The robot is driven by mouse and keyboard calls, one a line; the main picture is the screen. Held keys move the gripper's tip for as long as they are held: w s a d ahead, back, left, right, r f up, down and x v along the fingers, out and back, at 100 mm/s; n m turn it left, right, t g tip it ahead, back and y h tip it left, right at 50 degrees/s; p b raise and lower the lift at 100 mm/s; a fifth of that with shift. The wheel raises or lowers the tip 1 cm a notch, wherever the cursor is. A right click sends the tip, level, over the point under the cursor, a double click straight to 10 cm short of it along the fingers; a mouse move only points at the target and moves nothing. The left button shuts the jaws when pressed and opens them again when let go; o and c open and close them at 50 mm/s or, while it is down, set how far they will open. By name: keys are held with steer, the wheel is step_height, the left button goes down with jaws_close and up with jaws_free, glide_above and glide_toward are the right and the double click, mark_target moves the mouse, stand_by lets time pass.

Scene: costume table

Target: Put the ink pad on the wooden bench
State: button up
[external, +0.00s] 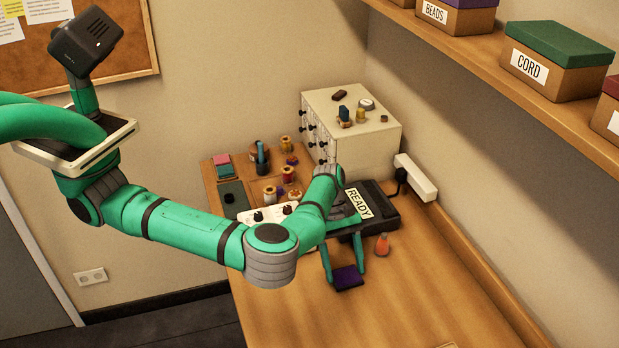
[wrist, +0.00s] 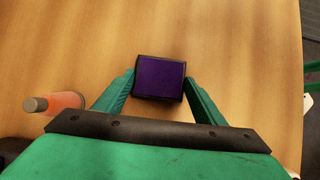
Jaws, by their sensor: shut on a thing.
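The ink pad is a small dark block with a purple top (external: 347,277). My gripper (external: 345,273) points down over the wooden bench (external: 420,310) and is shut on the ink pad. In the wrist view the ink pad (wrist: 160,77) sits between the two green fingers of my gripper (wrist: 159,82), one on each side, with its purple face up. Bare bench (wrist: 230,40) lies around it in that view. I cannot tell whether the pad's underside touches the wood or is a little above it.
Behind are a black device with a READY label (external: 378,205), a drawer cabinet (external: 375,140) and several spools. The bench's front part is clear.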

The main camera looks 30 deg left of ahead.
steer(key=shift+f, duration=0.1)
steer(key=o, duration=1.3)
steer(key=v, duration=1.2)
